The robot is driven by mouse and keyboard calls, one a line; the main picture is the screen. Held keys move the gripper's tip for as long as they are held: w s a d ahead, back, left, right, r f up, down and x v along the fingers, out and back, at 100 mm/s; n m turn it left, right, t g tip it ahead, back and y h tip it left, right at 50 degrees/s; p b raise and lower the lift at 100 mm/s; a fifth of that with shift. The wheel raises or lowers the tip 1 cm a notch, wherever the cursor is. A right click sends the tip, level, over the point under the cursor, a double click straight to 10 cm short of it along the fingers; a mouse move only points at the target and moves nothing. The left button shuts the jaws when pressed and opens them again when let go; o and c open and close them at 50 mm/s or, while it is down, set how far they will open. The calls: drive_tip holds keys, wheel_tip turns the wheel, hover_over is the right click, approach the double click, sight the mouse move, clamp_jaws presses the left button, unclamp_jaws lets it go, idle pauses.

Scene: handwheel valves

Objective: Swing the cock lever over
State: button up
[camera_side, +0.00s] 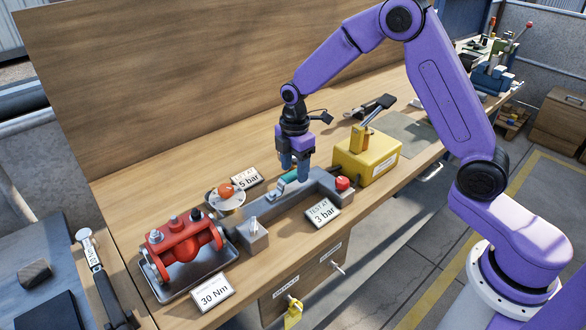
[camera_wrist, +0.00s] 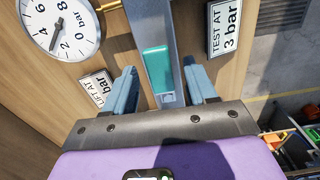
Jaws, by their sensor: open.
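The lever with a teal grip (camera_side: 290,176) lies along a grey metal fixture (camera_side: 270,205) on the bench. In the wrist view the teal grip (camera_wrist: 158,68) runs lengthwise between my two blue fingers, with a gap on each side. My gripper (camera_side: 296,170) points down at the grip and is open, one finger on either side. It also shows in the wrist view (camera_wrist: 160,85). I see no contact with the grip. The side view partly hides the lever's far end behind the fingers.
A yellow box (camera_side: 368,155) with its own black-handled lever stands close right of my gripper. A round gauge (camera_wrist: 60,26) and a red valve assembly (camera_side: 182,240) stand to the left. Small label cards (camera_side: 323,212) sit nearby.

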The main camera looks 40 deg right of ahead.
drive_tip(key=shift+r, duration=2.35)
wheel_tip(320, 180, up, 17)
drive_tip(key=s+a+f+m, duration=0.1)
drive_tip(key=s+a+f, duration=0.1)
drive_tip(key=s, duration=0.6)
drive_tip(key=s+a+f+m, duration=0.2)
drive_tip(key=s, duration=0.7)
drive_tip(key=s+d+f+m, duration=0.1)
drive_tip(key=s+d+f, duration=0.2)
drive_tip(key=s, duration=0.5)
drive_tip(key=s+d+f+m, duration=0.1)
drive_tip(key=s+d+f, duration=0.2)
drive_tip(key=s, duration=0.6)
drive_tip(key=shift+f, duration=0.65)
drive_tip(key=shift+o, duration=0.2)
drive_tip(key=shift+d, duration=0.1)
